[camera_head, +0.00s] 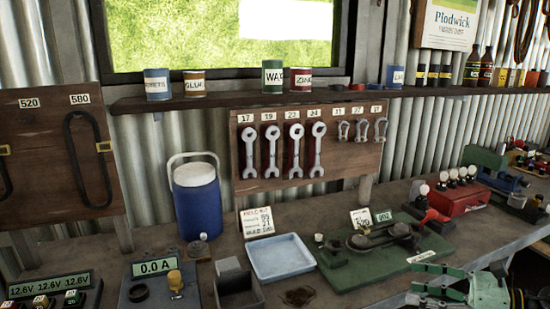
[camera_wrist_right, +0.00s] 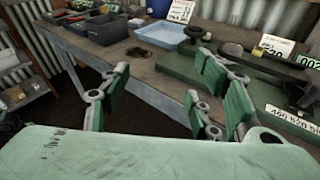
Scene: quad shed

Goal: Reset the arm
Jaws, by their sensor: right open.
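My right gripper (camera_head: 438,284) is at the lower right of the head view, at the front edge of the workbench. In the right wrist view its green-padded fingers (camera_wrist_right: 160,98) stand wide apart. Nothing is between them, only floor and the bench edge behind. The green board (camera_head: 380,258) with a dark metal fixture on it lies just beyond the gripper. My left gripper is not in view.
The workbench (camera_head: 325,222) carries a pale blue tray (camera_head: 280,258), a dark bin (camera_head: 238,290), a blue water jug (camera_head: 197,200) and a red box (camera_head: 460,199) with knobs. Wrenches hang on a wooden board (camera_head: 329,142). Cans stand on the shelf (camera_head: 225,99) above.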

